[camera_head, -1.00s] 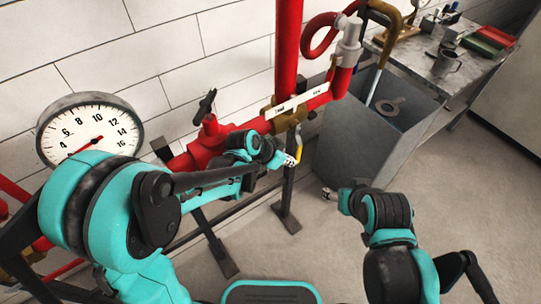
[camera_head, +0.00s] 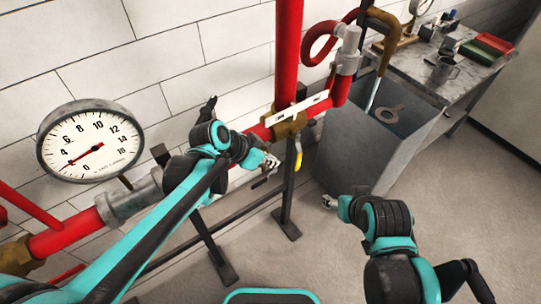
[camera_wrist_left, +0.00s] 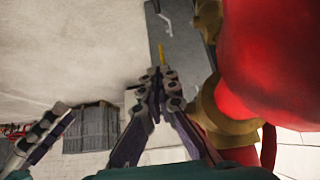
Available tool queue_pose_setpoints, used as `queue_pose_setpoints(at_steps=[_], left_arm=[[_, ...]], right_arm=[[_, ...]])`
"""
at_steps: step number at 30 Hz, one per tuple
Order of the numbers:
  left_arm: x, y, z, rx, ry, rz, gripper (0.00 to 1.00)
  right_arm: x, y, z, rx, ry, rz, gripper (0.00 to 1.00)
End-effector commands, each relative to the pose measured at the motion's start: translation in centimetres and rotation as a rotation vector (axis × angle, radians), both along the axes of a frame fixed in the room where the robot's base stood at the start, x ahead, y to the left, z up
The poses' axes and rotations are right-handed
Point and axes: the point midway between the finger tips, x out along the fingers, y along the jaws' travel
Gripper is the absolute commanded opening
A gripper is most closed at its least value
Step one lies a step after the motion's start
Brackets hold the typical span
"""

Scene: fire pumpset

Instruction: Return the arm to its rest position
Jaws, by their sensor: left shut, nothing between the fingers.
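My left arm reaches in from the lower left in the head view. Its gripper (camera_head: 268,166) is empty, a little left of the yellow valve lever (camera_head: 298,158) and apart from it. In the left wrist view the fingers of my left gripper (camera_wrist_left: 158,82) are closed together with nothing between them. My right gripper (camera_head: 330,202) is low on the right beside the grey bin, small in view, so its opening is unclear.
Red pipes (camera_head: 289,52) with a brass valve (camera_head: 289,122) run along the tiled wall, close by my left arm. A pressure gauge (camera_head: 90,141) is on the left. A grey bin (camera_head: 365,155) and a workbench (camera_head: 425,70) are on the right. The floor at the lower right is open.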

Motion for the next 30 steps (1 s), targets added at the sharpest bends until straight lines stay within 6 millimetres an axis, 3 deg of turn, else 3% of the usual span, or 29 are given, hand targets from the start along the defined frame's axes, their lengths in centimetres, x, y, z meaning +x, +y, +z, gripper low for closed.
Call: queue_pose_setpoints(at_steps=[9, 13, 24, 30], left_arm=[[-0.2, 0.3, 0.4, 0.001, 0.001, 0.005, 0.0], [-1.2, 1.8, 0.7, 0.012, 0.018, 0.076, 0.0], [-9.3, 13.1, 0.8, 0.045, 0.065, 0.7, 0.0], [-11.9, 16.4, 0.3, 0.026, 0.045, 0.904, 0.0]], right_arm=[[0.0, 0.0, 0.0, 0.0, 0.0, 0.0, 0.6], [0.0, 0.0, 0.0, 0.0, 0.0, 0.0, 0.6], [0.0, 0.0, 0.0, 0.0, 0.0, 0.0, 0.6], [0.0, 0.0, 0.0, 0.0, 0.0, 0.0, 0.6]])
